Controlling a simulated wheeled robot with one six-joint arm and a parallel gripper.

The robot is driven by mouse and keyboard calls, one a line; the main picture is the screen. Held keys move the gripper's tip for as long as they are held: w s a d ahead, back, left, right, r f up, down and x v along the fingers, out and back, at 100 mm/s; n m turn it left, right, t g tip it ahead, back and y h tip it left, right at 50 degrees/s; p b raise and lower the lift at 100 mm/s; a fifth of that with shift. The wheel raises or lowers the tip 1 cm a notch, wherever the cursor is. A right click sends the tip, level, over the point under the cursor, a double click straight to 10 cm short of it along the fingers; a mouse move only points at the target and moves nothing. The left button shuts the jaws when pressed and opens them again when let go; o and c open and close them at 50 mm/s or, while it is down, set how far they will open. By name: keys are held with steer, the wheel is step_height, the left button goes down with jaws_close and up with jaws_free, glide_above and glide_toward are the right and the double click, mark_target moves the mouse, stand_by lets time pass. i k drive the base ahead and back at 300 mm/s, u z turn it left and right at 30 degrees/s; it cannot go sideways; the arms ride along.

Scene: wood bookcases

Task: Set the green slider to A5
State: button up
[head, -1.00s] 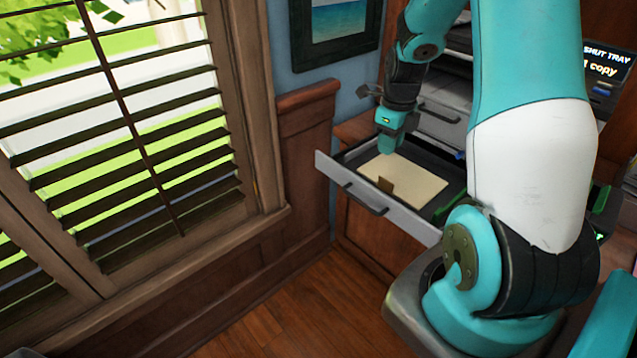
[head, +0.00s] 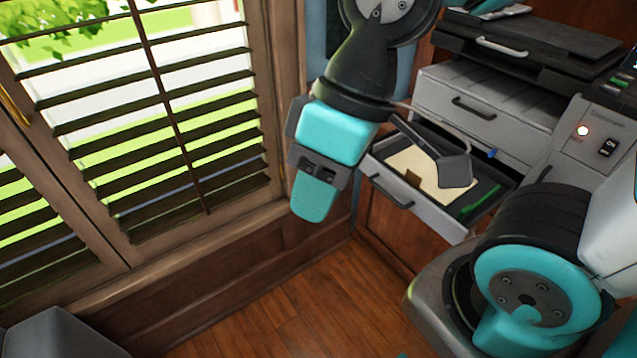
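The open paper tray (head: 460,229) is pulled out of a grey printer in the head view. A green slider (head: 479,200) lies along the tray's right inner side. A sheet of cream paper (head: 405,161) lies in the tray, with a small brown guide (head: 413,177) at its front edge. A small blue piece (head: 491,153) shows at the tray's back. My gripper (head: 313,200) hangs left of the tray, in front of the window wall, apart from the tray. I see its teal finger side-on, so its opening is hidden. Size marks are too small to read.
A closed grey drawer (head: 490,110) with a dark handle sits above the open tray. A panel with a lit round button (head: 582,131) and a black switch (head: 607,147) is at the right. The shuttered window (head: 180,110) fills the left. Wood floor (head: 300,310) is clear below.

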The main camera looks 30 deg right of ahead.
mark_target(468, 210)
steer(key=z, duration=1.5)
